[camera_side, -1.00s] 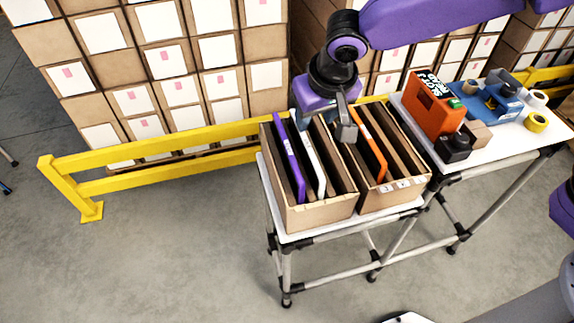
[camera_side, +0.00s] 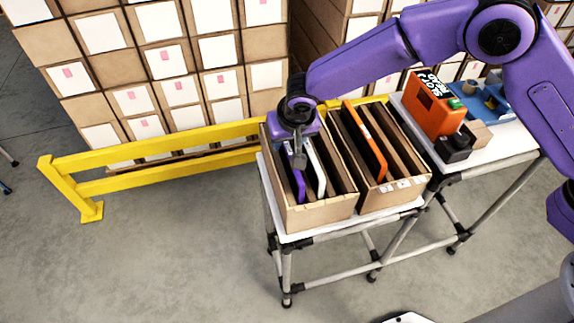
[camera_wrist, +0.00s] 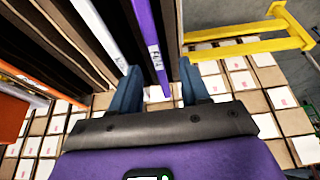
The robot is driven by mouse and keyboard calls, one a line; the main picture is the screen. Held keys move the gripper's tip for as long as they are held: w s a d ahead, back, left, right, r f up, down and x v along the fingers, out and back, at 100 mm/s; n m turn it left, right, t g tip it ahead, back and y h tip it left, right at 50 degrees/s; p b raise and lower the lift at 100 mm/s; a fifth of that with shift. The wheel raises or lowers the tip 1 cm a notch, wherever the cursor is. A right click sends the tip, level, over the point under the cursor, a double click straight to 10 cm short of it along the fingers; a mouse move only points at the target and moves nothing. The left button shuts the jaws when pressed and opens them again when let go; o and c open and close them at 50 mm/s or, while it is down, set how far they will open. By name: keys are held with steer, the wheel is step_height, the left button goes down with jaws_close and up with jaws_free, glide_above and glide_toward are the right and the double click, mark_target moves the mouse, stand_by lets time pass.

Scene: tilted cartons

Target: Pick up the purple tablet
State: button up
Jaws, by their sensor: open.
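The purple tablet (camera_side: 299,185) stands on edge, slightly tilted, in the left carton (camera_side: 306,216). My gripper (camera_side: 299,160) is over that carton, at the tablet's upper part, and hides much of it in the side view. In the wrist view the purple tablet (camera_wrist: 150,42), with a white label on its edge, reaches down between the two fingers of my open gripper (camera_wrist: 158,85). A gap shows on both sides of it, and nothing is held. The white tablet (camera_wrist: 98,28) stands just left of the left finger, and in the side view (camera_side: 317,172) to the right of the purple one.
An orange tablet (camera_side: 366,138) stands in the right carton (camera_side: 391,197), among dark dividers. Both cartons rest on a white-topped stand (camera_side: 262,192). A yellow rail (camera_side: 190,144) runs close behind. An orange box (camera_side: 433,106) stands on the table to the right.

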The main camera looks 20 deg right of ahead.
mark_target(287, 145)
steer(key=shift+d+x, duration=0.2)
steer(key=shift+x, duration=2.75)
steer(key=shift+w, duration=0.15)
steer(key=shift+r, duration=0.1)
jaws_close()
